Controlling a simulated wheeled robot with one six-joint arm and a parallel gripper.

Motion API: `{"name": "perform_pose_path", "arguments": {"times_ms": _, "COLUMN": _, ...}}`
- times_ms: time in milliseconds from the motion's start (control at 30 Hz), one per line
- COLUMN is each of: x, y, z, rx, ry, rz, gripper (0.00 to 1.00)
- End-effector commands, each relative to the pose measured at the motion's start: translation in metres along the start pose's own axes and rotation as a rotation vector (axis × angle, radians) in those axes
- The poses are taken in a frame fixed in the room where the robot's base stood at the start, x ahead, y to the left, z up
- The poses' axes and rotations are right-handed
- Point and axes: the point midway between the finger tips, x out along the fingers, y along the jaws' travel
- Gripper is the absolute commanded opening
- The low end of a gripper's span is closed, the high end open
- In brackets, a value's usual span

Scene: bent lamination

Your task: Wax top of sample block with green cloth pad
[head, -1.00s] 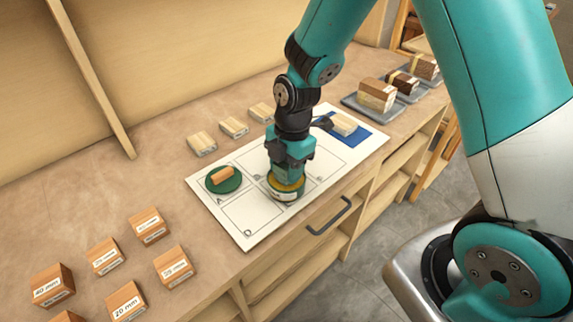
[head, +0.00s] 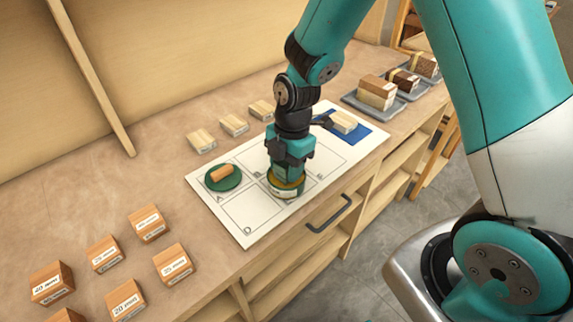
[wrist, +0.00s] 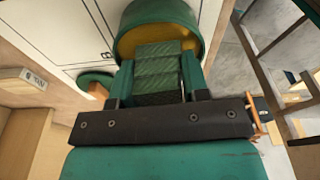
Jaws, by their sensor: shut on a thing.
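The green cloth pad (head: 223,178) is a round disc with a wooden handle (head: 221,172), lying in area A of the white sheet. It also shows partly in the wrist view (wrist: 88,78). A pale sample block (head: 343,122) sits on the blue mat (head: 366,136) at the sheet's far end. My gripper (head: 288,174) points down over the sheet's middle, shut on a round green-and-yellow tin (head: 285,191). The tin fills the top of the wrist view (wrist: 158,30). I cannot tell whether its underside touches the sheet.
Several pale blocks (head: 234,126) stand in a row behind the white sheet (head: 249,225). Several labelled blocks (head: 173,264) stand at the front left. Grey trays (head: 350,102) with block stacks are at the far right. A dark drawer handle (head: 330,216) projects below the counter edge.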

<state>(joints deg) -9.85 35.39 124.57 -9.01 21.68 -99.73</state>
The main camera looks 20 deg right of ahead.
Motion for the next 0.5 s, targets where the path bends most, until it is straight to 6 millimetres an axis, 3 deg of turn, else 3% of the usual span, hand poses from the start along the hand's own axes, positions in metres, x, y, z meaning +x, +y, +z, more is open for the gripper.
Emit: {"name": "perform_pose_path", "arguments": {"times_ms": 500, "x": 0.0068, "y": 0.0000, "z": 0.0010, "rx": 0.000, "ry": 0.000, "rz": 0.000, "gripper": 0.23}}
